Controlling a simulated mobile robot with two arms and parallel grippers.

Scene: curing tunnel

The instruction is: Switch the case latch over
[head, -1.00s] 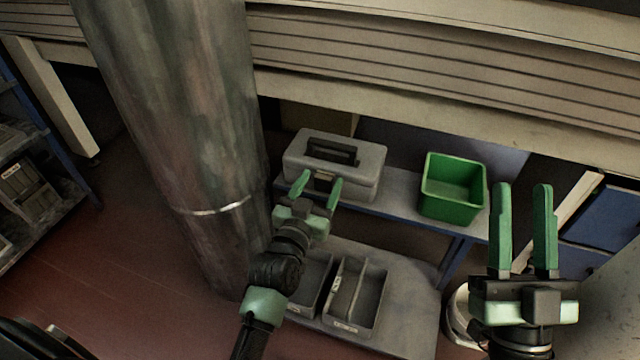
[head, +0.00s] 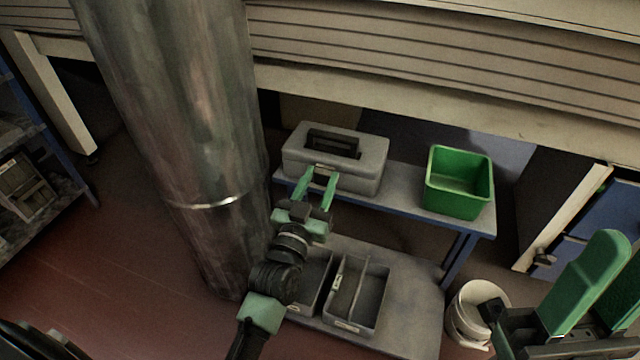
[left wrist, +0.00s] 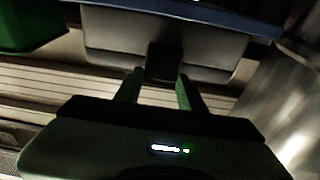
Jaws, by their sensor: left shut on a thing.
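The grey case (head: 359,178) sits closed on the blue-edged bench, with a dark recessed handle in its lid. Its latch (head: 322,171) is on the front face, small in the head view. In the left wrist view the latch (left wrist: 162,62) is a dark block on the grey case front (left wrist: 210,48). My left gripper (head: 320,177) reaches the front of the case, its green fingers on either side of the latch and shut on it. The latch's exact position is hard to read. My right gripper (head: 605,285) is at the lower right, partly cut off, fingers apart and empty.
A green bin (head: 458,205) stands on the bench (head: 405,195) right of the case. Grey trays (head: 374,305) lie on the lower shelf. A large metal column (head: 200,130) stands close left of my left arm. A white bucket (head: 465,318) is on the floor.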

